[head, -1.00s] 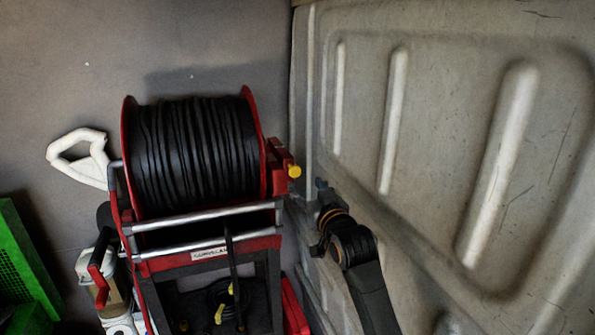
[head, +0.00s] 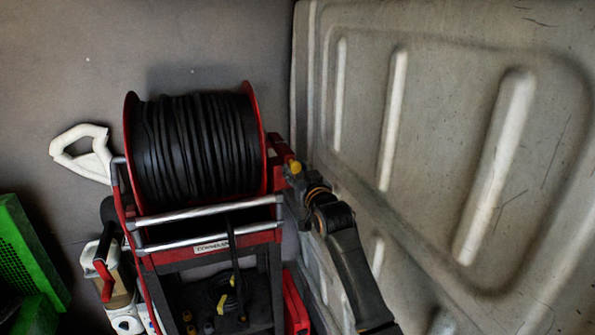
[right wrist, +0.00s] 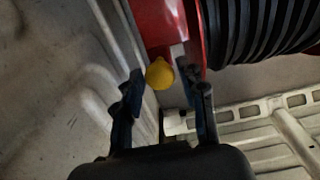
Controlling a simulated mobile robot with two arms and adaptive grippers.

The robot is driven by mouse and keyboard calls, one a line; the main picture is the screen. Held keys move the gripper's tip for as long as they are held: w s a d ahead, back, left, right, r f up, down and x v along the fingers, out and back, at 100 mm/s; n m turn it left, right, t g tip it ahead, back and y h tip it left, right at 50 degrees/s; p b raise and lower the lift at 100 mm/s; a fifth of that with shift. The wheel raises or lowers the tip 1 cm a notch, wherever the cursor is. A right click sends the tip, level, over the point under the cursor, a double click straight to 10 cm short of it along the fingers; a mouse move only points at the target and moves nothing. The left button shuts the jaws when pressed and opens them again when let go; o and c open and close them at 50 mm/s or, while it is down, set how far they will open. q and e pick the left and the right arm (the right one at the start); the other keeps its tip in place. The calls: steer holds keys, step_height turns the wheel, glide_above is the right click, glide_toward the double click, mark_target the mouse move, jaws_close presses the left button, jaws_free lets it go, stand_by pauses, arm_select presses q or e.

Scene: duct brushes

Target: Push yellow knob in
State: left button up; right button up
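The yellow knob (head: 295,167) sticks out on the right side of the red reel frame, beside the black cable reel (head: 195,150). In the right wrist view the knob (right wrist: 159,74) lies between and just beyond my right gripper's two fingers (right wrist: 165,100), in front of a red bracket (right wrist: 160,22). The fingers are spread with a gap, and I cannot tell if either touches the knob. In the head view my right gripper (head: 297,182) is at the knob, partly hidden by its own wrist. My left gripper is not in view.
A pale ribbed panel (head: 450,130) stands close on the right of my right arm. A white handle (head: 80,152) and a green crate (head: 22,255) are at the left. Silver bars (head: 205,213) cross the reel's front.

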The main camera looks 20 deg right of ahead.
jaws_close()
steer(key=shift+w+b, duration=0.5)
steer(key=shift+w, duration=0.6)
steer(key=shift+r, duration=0.1)
steer(key=shift+o, duration=0.5)
jaws_free()
steer(key=shift+r, duration=0.1)
steer(key=o, duration=0.4)
steer(key=shift+w+f, duration=0.2)
steer(key=shift+f, duration=0.05)
